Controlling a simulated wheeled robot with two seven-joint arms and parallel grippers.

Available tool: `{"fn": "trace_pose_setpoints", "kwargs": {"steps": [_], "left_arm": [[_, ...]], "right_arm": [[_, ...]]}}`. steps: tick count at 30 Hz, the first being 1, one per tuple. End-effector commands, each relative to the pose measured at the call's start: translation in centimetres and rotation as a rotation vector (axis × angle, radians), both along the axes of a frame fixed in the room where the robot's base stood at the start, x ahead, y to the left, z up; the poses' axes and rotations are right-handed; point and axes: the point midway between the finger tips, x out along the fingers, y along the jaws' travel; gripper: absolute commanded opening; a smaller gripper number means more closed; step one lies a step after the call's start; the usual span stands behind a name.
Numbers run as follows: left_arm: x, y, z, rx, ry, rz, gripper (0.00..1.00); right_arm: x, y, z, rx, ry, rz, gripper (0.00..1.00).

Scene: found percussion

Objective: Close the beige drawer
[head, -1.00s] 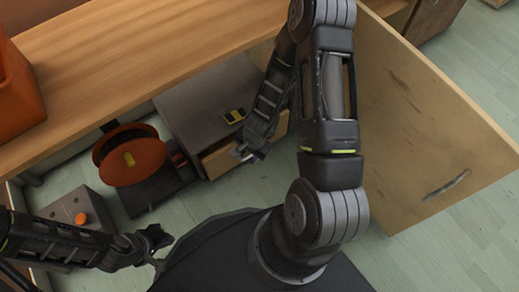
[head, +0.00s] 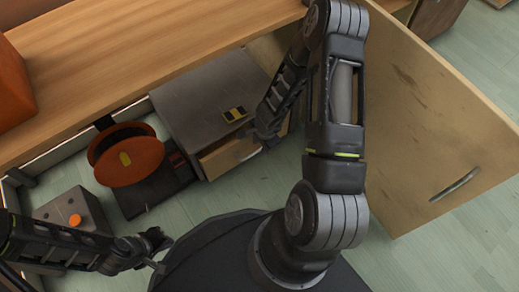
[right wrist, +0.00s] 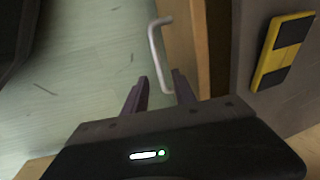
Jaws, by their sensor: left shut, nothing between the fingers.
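The beige drawer (head: 230,157) sits low in a grey cabinet (head: 205,95) under the wooden desktop. Its front stands slightly out from the cabinet, with a dark gap behind it. In the right wrist view the drawer front (right wrist: 182,40) carries a pale bar handle (right wrist: 155,55). My right gripper (head: 266,143) is by the right end of the drawer front. My left gripper (head: 158,252) is shut and empty at the lower left, away from the drawer.
A yellow-and-black item (head: 235,114) lies on the cabinet top. An orange reel (head: 130,160) and a grey box with an orange button (head: 75,215) stand to the left. A large beige door panel (head: 430,120) stands open at right. An orange crate (head: 12,85) sits on the desktop.

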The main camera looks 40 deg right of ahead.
Motion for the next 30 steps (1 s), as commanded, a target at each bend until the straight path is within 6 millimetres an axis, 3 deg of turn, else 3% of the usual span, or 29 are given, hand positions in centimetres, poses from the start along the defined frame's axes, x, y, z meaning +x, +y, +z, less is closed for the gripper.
{"fn": "trace_pose_setpoints", "kwargs": {"steps": [1, 6, 16, 27, 30], "left_arm": [[0.1, 0.0, -0.9, 0.000, -0.002, 0.001, 0.00], [0.3, 0.0, -1.7, 0.000, -0.006, 0.003, 0.00], [0.3, 0.0, -1.6, 0.000, -0.007, 0.004, 0.00], [0.3, 0.0, -1.6, 0.000, -0.007, 0.004, 0.00], [0.3, 0.0, -1.6, 0.000, -0.007, 0.004, 0.00]], "right_arm": [[0.1, 0.1, -1.3, 0.001, 0.001, -0.001, 0.32], [0.5, 0.0, -2.8, 0.000, 0.000, -0.001, 0.32], [0.6, 0.0, -2.9, 0.000, 0.000, 0.000, 0.32], [0.6, 0.0, -2.9, 0.000, 0.000, 0.000, 0.02], [0.6, 0.0, -2.9, 0.000, 0.000, 0.000, 0.00]]}}
